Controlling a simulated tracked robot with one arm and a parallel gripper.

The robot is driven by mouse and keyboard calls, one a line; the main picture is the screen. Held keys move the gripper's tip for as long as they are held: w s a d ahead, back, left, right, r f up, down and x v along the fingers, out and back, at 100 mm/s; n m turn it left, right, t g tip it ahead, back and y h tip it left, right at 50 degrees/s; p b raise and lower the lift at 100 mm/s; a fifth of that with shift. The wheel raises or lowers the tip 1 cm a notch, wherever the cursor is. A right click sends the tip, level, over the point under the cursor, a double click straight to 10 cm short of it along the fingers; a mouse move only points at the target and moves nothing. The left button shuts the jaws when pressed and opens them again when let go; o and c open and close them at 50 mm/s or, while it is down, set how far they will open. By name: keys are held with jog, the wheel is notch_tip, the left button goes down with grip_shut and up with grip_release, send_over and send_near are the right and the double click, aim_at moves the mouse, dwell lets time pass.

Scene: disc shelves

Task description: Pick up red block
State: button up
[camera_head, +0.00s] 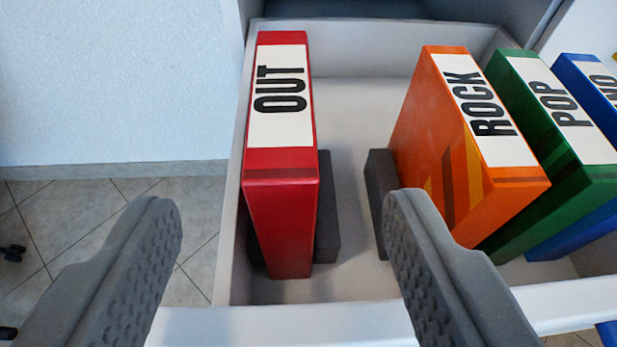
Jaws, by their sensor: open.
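The red block (281,220) stands upright at the left end of a white shelf bin, with a white label reading "OUT" on its top. My gripper (275,230) is open, with one grey padded finger at the lower left and the other at the lower right. The red block lies ahead, between the two fingers in the picture. Neither finger appears to touch it. The gripper is empty.
The white bin (360,312) has a front rim and a left wall close beside the red block. A dark grey divider (327,215) stands right of it, another (381,190) beside the orange "ROCK" block (440,140). Green (545,190) and blue (590,85) blocks follow.

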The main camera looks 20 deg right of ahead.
aim_at(278, 100)
jog(key=b+x, duration=0.1)
jog(key=x, duration=0.5)
jog(key=shift+w+f+b, duration=0.15)
jog(key=shift+w+b, duration=0.05)
jog(key=shift+b, duration=0.1)
jog(key=shift+r+b+x, duration=0.2)
jog(key=shift+b+x, duration=0.35)
jog(key=shift+x, duration=0.75)
jog(key=shift+r+b+x, duration=0.2)
jog(key=shift+b+x, duration=0.35)
jog(key=shift+x, duration=0.75)
jog(key=shift+w, duration=0.2)
grip_shut()
